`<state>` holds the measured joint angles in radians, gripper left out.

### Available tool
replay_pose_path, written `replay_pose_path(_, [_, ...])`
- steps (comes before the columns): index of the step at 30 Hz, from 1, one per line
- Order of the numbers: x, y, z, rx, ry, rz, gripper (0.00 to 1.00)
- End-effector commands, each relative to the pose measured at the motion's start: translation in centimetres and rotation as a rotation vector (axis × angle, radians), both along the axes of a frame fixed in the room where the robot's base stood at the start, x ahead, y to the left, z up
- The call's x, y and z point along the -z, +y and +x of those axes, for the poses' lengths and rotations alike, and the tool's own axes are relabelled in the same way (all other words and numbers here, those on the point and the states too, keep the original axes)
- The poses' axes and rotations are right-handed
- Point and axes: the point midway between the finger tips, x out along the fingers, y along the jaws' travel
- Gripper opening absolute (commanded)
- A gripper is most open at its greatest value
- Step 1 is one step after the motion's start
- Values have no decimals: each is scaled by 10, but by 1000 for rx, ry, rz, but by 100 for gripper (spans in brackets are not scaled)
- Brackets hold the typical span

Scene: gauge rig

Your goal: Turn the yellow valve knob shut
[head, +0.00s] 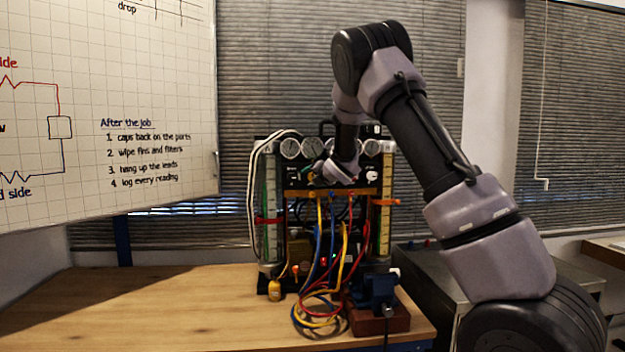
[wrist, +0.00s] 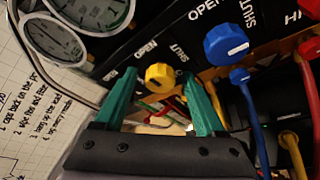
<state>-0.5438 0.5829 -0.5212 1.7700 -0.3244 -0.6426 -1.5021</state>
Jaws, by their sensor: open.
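The yellow valve knob (wrist: 159,76) is on the black panel of the gauge rig, in the middle of the wrist view. A label reading OPEN and SHUT runs along the panel beside it. My gripper (wrist: 162,88) has two green fingers, open, one on each side of the knob in the picture. I cannot tell whether either finger touches the knob. In the head view, my gripper (head: 325,172) is at the upper panel of the rig (head: 372,185), and the yellow knob cannot be made out behind it.
A blue knob (wrist: 226,45) sits right of the yellow one. Round gauges (wrist: 97,12) line the panel's top. Blue, yellow and red hoses (head: 325,290) hang to the wooden table (head: 150,305). A blue vise (head: 376,287) stands at right. The table's left side is clear.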

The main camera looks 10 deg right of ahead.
Motion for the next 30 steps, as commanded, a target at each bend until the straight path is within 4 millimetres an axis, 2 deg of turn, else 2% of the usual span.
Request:
replay_pose_path(4, [0,0,0,0,0,0,72])
replay_pose_path(8, [0,0,0,0,0,0,22])
replay_pose_path(9, [0,0,0,0,0,0,7])
replay_pose_path(10, [0,0,0,0,0,0,0])
replay_pose_path(20, [1,-1,0,1,1,35,0])
replay_pose_path(30, [1,-3,0,3,2,253,0])
